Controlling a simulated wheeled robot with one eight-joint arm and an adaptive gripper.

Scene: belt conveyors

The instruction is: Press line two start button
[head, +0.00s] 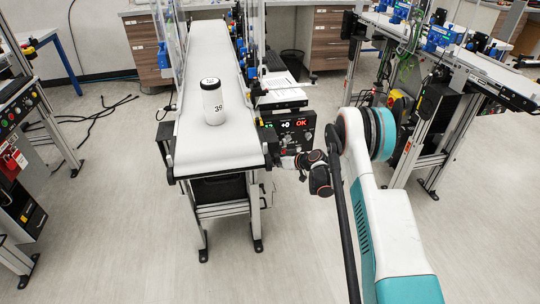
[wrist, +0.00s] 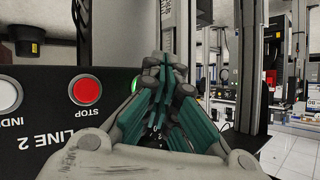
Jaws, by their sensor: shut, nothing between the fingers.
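The line two control panel (wrist: 50,125) fills the left of the wrist view, with its "LINE 2" lettering upside down. It carries a red STOP button (wrist: 86,90) and a white button (wrist: 8,95) at the left edge. A green button (wrist: 134,84) shows only as a sliver beside my gripper's fingers, and its label is hidden. My gripper (wrist: 165,72) is shut and empty, its fingertips just right of the green sliver; I cannot tell if they touch anything. In the head view my gripper (head: 281,162) is at the right side of the conveyor's near end.
A white belt conveyor (head: 212,145) carries a white bottle (head: 212,105) with a black cap. A box with a lit "+0 OK" display (head: 295,128) stands beside it. Another conveyor (head: 480,62) with blue items is at the right. Open floor (head: 120,200) lies left.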

